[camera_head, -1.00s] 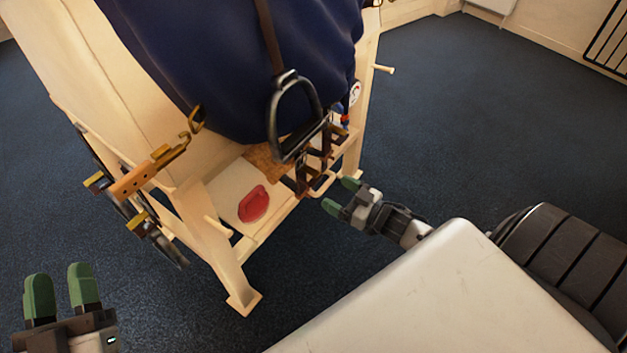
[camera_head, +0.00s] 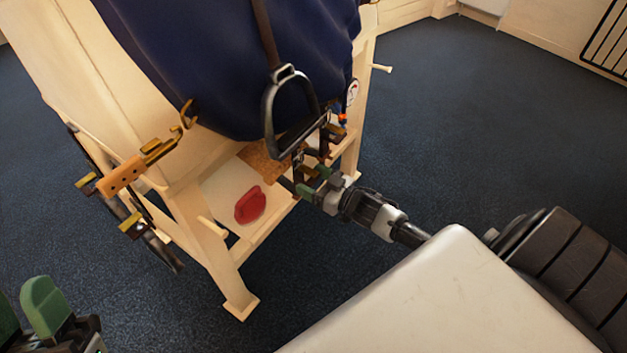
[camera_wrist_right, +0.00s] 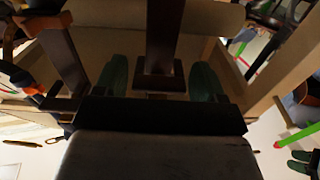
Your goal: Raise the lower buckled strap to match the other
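My right gripper (camera_head: 314,184) is at the dark brown straps hanging below the navy cover. In the right wrist view its green fingertips (camera_wrist_right: 160,80) stand open on either side of a dark brown strap (camera_wrist_right: 164,35), with a visible gap on both sides. That strap ends in a dark rectangular buckle or loop. A second brown strap (camera_wrist_right: 62,60) hangs to its left with a bar at its lower end. In the head view the gripper partly hides the straps; their buckle heights are hard to compare. My left gripper (camera_head: 24,308) is open and empty at the lower left.
A black stirrup (camera_head: 270,115) hangs just left of the straps. The wooden stand (camera_head: 215,255) carries a shelf with a red object (camera_head: 250,204). Carpet to the right is clear.

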